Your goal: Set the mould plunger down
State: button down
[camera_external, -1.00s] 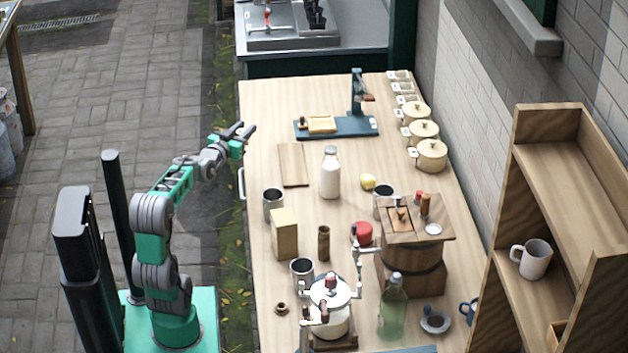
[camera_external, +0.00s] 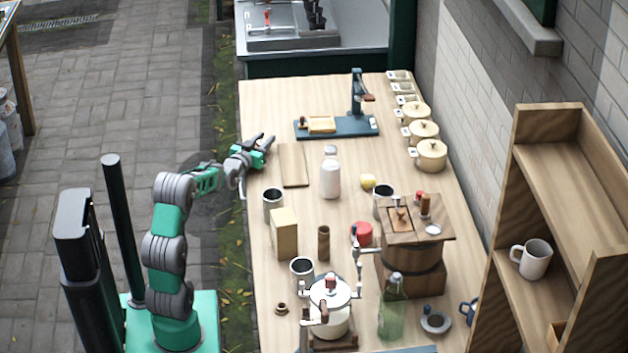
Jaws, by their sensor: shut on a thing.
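My gripper (camera_external: 266,143) is over the left edge of the wooden table, just left of a flat wooden board (camera_external: 293,165). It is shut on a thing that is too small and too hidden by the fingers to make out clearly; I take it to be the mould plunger. A pale yellow block or mould (camera_external: 321,124) lies on the blue stand (camera_external: 352,127) further back, with a small brown knob-like piece (camera_external: 302,121) at its left.
A white bottle (camera_external: 330,179), a metal cup (camera_external: 273,203) and a wooden block (camera_external: 284,235) stand near the board. A barrel churn (camera_external: 411,268), a green bottle (camera_external: 392,312) and a white lidded pot (camera_external: 331,311) crowd the front. Lidded crocks (camera_external: 431,155) line the wall side. Bare wood lies between board and stand.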

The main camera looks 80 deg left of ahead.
jog(key=shift+f+b, duration=0.25)
jog(key=shift+b, duration=0.05)
jog(key=c, duration=1.1)
grip_release()
jog(key=shift+r+p, duration=0.2)
jog(key=shift+p, duration=0.3)
jog(key=shift+s+d, duration=0.15)
jog(key=shift+d, duration=0.05)
jog(key=shift+o, duration=0.4)
jog(key=v, duration=0.7)
jog(key=shift+f, duration=0.3)
jog(key=shift+o, duration=0.7)
jog(key=shift+d, duration=0.2)
jog(key=shift+o, duration=0.9)
